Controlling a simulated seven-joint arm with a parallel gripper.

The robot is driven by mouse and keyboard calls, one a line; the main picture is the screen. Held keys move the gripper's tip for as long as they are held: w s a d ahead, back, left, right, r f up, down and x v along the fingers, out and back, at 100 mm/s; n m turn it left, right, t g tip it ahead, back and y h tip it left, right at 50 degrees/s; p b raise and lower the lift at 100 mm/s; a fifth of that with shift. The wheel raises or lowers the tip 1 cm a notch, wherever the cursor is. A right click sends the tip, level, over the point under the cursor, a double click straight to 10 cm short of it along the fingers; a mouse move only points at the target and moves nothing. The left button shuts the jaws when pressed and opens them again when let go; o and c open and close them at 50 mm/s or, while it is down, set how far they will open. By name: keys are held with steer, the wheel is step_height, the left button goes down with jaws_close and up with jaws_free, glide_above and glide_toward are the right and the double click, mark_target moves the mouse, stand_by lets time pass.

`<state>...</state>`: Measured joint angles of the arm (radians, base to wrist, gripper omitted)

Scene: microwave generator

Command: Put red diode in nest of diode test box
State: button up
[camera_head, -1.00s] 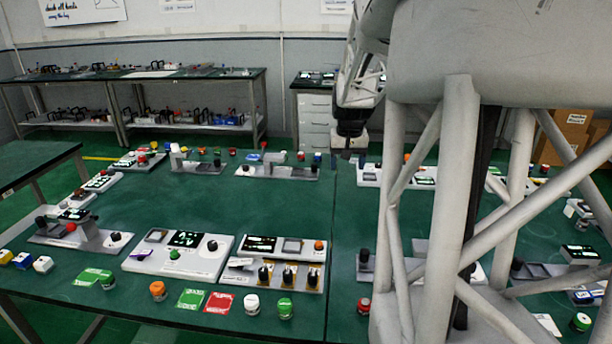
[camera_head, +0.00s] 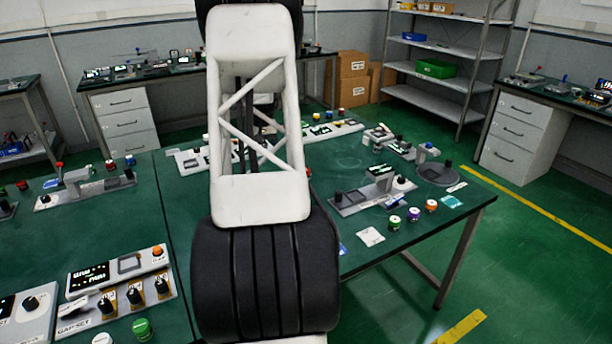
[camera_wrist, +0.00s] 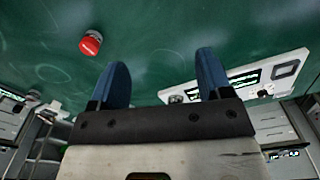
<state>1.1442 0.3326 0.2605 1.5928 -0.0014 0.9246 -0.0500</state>
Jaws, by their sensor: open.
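My gripper (camera_wrist: 162,62) shows in the wrist view with two blue fingers spread apart and nothing between them. A red round-topped piece (camera_wrist: 90,42) stands on the green table to the upper left of the left finger, apart from it. It may be the red diode; its kind is not clear. A white box (camera_wrist: 250,85) with a lit display and a square recess lies at the right, partly behind the right finger. I cannot tell whether it is the diode test box. In the head view my arm hides the gripper.
In the head view a white panel box (camera_head: 130,265) with an orange knob stands at the lower left, beside a green-capped jar (camera_head: 142,328). Several jars, including a purple-capped one (camera_head: 414,214), stand on the right table. Much of the green tabletop (camera_head: 80,220) is bare.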

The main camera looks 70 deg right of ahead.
steer(key=shift+m, duration=0.9)
steer(key=s+d+f, duration=0.2)
steer(key=s+d, duration=0.2)
steer(key=s+d+f, duration=0.3)
steer(key=s+d, duration=0.1)
steer(key=s+d+f, duration=0.3)
steer(key=s+d, duration=0.1)
steer(key=shift+s+f, duration=0.1)
steer(key=shift+s, duration=0.2)
steer(key=shift+f, duration=1.3)
steer(key=shift+d+f, duration=0.1)
steer(key=shift+f, duration=2.5)
steer(key=c, duration=1.1)
steer(key=shift+c, duration=0.2)
